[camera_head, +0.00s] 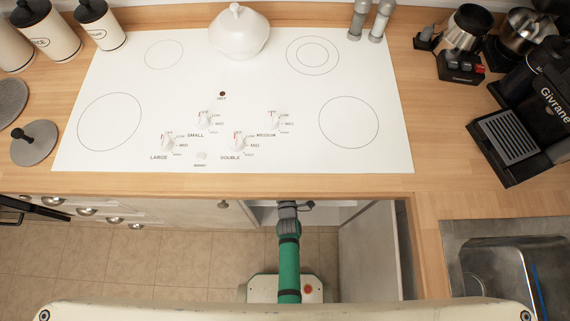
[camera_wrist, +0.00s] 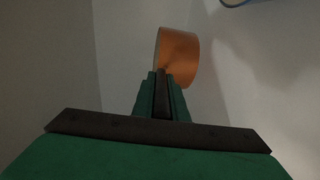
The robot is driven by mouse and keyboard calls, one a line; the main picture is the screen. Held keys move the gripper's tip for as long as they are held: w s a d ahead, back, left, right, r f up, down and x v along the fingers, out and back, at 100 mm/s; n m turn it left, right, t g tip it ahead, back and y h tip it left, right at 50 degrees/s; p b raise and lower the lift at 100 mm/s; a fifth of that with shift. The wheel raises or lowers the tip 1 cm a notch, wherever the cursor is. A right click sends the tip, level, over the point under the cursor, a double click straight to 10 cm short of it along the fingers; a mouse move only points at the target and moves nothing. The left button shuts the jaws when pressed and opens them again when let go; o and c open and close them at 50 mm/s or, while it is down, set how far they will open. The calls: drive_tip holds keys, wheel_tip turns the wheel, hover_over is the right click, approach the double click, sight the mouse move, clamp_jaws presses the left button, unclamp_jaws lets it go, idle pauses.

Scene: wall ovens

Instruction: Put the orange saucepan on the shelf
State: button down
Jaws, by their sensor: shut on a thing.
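The orange saucepan (camera_wrist: 179,57) shows at the top middle of the wrist view, with its round side turned to the right. My gripper (camera_wrist: 161,80) is shut on its dark handle, which runs between the two green fingers. In the head view my arm reaches under the counter's front edge into an open cabinet (camera_head: 262,213). The countertop hides my fingers and the saucepan there. Pale grey walls (camera_wrist: 240,85) surround the saucepan in the wrist view. I cannot tell whether it touches a shelf surface.
A blue-rimmed object (camera_wrist: 236,3) is cut off at the top right of the wrist view. An open cabinet door or side panel (camera_head: 370,250) stands right of my arm. The wooden counter (camera_head: 300,185) overhangs it. A sink (camera_head: 510,265) lies further right.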

drive_tip(key=shift+w+d+f, duration=0.25)
drive_tip(key=shift+w+f, duration=0.3)
drive_tip(key=shift+f, duration=0.7)
drive_tip(key=shift+w+f, duration=0.15)
drive_tip(key=shift+f, duration=0.7)
drive_tip(key=shift+s+d, duration=0.1)
drive_tip(key=shift+d, duration=0.15)
drive_tip(key=shift+a+f, duration=0.1)
drive_tip(key=shift+a, duration=0.1)
drive_tip(key=c, duration=1.8)
unclamp_jaws()
drive_tip(key=shift+s+a, duration=0.1)
drive_tip(key=shift+o, duration=0.2)
drive_tip(key=shift+s, duration=0.1)
